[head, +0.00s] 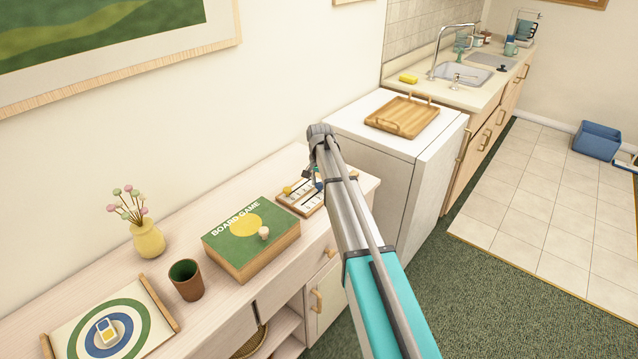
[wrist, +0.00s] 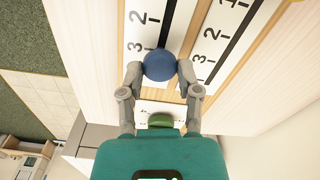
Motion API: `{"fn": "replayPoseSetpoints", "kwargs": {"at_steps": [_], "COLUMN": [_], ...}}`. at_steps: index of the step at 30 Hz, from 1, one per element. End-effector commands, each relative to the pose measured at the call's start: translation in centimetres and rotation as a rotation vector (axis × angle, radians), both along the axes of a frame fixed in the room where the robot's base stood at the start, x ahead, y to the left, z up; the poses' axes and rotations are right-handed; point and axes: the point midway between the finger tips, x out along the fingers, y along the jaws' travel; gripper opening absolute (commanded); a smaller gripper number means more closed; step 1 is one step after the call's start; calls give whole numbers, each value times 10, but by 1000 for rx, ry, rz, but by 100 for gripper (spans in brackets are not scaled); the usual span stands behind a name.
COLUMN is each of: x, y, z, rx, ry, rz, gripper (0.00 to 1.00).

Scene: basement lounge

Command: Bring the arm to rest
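My gripper (wrist: 160,72) points down at a wooden score board (wrist: 203,50) with number strips and dark tracks. Its two fingers sit on either side of a blue ball (wrist: 159,66), with no gap visible between fingertips and ball. The ball is over the lower end of one track, near a number 3. In the head view my arm reaches across to the same board (head: 288,204) at the right end of the sideboard, and the arm hides part of it. A yellow ball (head: 287,190) is on the board's left part. A green round piece (wrist: 160,119) shows between the finger bases.
On the sideboard (head: 205,216) are a board game box (head: 270,247), a brown cup (head: 186,280), a yellow vase (head: 147,239) and a target-patterned tray (head: 61,346). A white appliance (head: 390,150) with a wooden tray (head: 402,116) stands just beyond the board.

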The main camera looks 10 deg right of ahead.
Motion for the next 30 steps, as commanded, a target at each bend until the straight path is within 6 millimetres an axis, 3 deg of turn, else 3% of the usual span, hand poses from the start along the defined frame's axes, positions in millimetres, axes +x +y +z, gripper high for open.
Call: {"fn": "replayPoseSetpoints", "kwargs": {"at_steps": [1,5,6,22,30], "x": [1,0,0,-1,-1], "y": [1,1,1,1,1], "z": [0,0,0,2,23], "rx": [0,0,0,0,0], "ry": [-1,0,0,1,1], "rz": [2,2,2,2,2], "gripper": [53,77,79,79,79]}}
